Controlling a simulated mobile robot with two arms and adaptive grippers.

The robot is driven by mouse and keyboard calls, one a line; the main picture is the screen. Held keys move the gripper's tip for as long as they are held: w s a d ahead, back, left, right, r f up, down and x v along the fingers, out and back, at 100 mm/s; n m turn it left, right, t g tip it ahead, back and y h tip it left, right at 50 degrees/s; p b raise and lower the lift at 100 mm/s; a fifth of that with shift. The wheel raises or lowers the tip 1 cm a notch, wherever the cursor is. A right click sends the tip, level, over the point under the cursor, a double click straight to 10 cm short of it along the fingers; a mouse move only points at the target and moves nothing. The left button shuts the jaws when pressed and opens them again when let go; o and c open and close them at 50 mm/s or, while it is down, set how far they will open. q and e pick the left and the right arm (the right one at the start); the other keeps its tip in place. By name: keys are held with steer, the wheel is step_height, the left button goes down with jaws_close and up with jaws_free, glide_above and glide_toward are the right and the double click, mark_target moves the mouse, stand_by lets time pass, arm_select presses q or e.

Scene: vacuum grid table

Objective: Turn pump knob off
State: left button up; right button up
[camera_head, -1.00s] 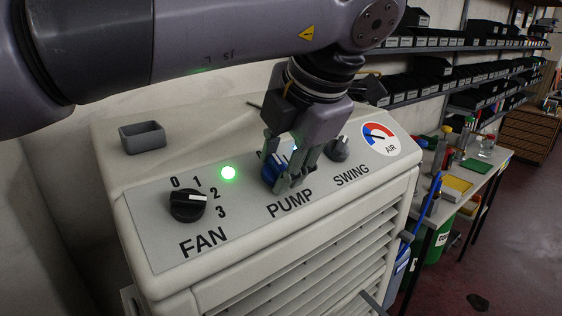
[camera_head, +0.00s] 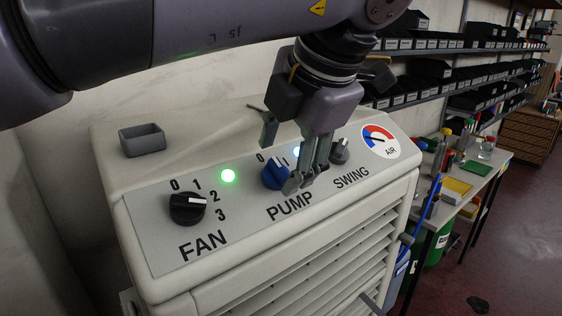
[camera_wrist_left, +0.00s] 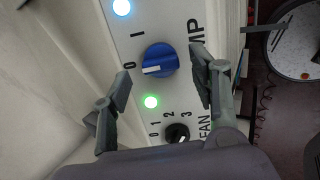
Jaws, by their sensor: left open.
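The blue pump knob (camera_head: 273,176) sits on the sloped panel above the word PUMP, partly hidden by a finger. In the left wrist view the whole knob (camera_wrist_left: 160,60) shows, with its white mark pointing at the 0. My left gripper (camera_head: 281,166) is open and empty. Its two fingers are spread to either side of the knob in the left wrist view (camera_wrist_left: 160,66), apart from it. A blue-white light (camera_wrist_left: 122,7) glows near the I mark. My right gripper is not in view.
The black fan knob (camera_head: 187,208) and a lit green light (camera_head: 228,176) are left of the pump knob. The grey swing knob (camera_head: 339,152) is close on the right, by the fingers. A small grey tray (camera_head: 142,138) is on top of the unit.

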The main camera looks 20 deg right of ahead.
arm_select(q)
steer(key=v, duration=0.9)
steer(key=shift+s+r, duration=0.3)
